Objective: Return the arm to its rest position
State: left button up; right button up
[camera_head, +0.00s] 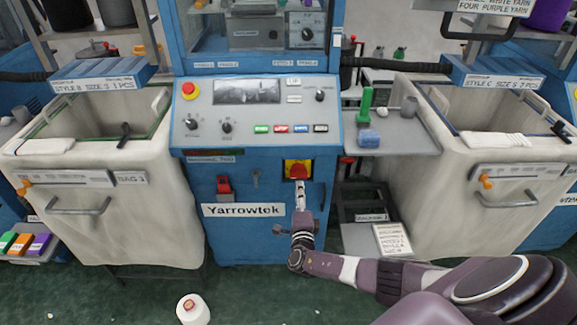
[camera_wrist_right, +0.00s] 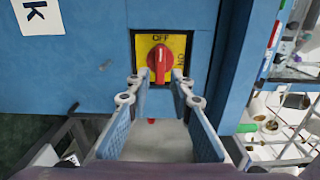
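My right arm (camera_head: 350,268) reaches in from the lower right of the head view. My right gripper (camera_head: 300,196) is in front of the blue machine, just below a red rotary switch (camera_head: 298,171) on a yellow plate. In the right wrist view the switch (camera_wrist_right: 160,60) stands upright, in line with the OFF mark above it; ON is at the right. My right gripper (camera_wrist_right: 159,92) is open there, with its fingers spread to either side below the switch and nothing between them. I cannot tell whether the fingers touch the plate. My left gripper is not in view.
Canvas bins stand left (camera_head: 95,225) and right (camera_head: 470,215) of the machine. A grey side shelf (camera_head: 400,138) holds a green spool and a blue block. A black crate (camera_head: 365,203) is below it.

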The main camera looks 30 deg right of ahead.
jog(key=s+a+f+m+g+y, duration=0.2)
jog(key=s+f+m+g, duration=0.3)
jog(key=s+f+m, duration=0.6)
jog(key=s+a+f+m+g+y, duration=0.2)
jog(key=s+f+m+g, duration=0.45)
jog(key=s+f, duration=0.85)
jog(key=s+a+f+m+g+y, duration=0.1)
jog(key=s+a+f+m, duration=0.3)
jog(key=s+m, duration=0.5)
jog(key=s+a+f+m+y, duration=0.2)
jog(key=s+a+f+m, duration=0.3)
jog(key=s+m, duration=0.4)
jog(key=s+a+f+m+g+y, duration=0.1)
jog(key=s+a+f+m, duration=0.3)
jog(key=s+m, duration=0.5)
jog(key=s+a+y, duration=0.1)
jog(key=s+a, duration=0.1)
jog(key=s, duration=0.1)
jog(key=shift+a+f+g+y, duration=0.25)
jog(key=shift+f+g+y, duration=0.05)
jog(key=shift+f+g, duration=0.05)
jog(key=shift+o, duration=0.6)
